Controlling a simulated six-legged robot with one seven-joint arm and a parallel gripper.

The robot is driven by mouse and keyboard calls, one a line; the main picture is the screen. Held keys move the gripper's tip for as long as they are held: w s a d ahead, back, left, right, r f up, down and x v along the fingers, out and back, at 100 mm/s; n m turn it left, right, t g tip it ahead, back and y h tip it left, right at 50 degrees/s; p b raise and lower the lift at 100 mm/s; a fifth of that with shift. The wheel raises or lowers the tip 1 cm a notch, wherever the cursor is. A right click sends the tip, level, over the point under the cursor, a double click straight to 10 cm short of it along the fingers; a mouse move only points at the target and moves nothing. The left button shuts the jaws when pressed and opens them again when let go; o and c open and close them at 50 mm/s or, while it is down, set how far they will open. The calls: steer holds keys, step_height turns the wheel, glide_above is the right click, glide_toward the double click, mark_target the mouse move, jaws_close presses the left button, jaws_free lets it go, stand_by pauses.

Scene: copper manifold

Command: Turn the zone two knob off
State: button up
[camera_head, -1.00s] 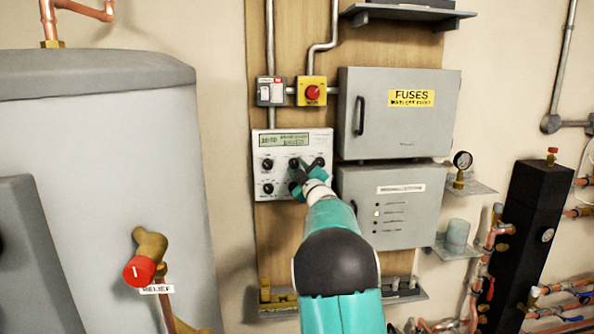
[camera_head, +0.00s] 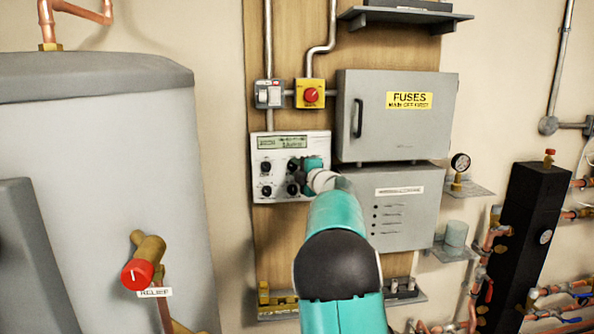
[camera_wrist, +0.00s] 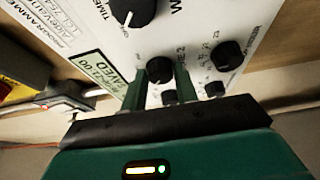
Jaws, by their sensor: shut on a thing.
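The white programmer panel (camera_head: 262,192) hangs on the wooden board, with a green display at its top and several black knobs. In the wrist view, a black knob (camera_wrist: 159,70) beside a partly readable label ending in "2" sits between the two green fingers of my gripper (camera_wrist: 160,88). The fingers close on its sides, so I take it as the zone two knob. Its pointer is not clear. In the body view my gripper (camera_head: 301,172) covers the panel's right-hand knobs.
Other knobs sit close by: a large timer knob (camera_wrist: 132,10) and another knob (camera_wrist: 229,55). A red button on a yellow box (camera_head: 311,94) is above the panel. Grey cabinets (camera_head: 398,115) stand close on the right.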

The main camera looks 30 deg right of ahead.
stand_by(0.5)
steer(key=o, duration=1)
steer(key=shift+c, duration=0.2)
steer(key=shift+s, duration=0.1)
steer(key=s, duration=1.3)
steer(key=shift+s+a, duration=0.3)
steer(key=shift+a, duration=0.1)
steer(key=shift+r, duration=0.1)
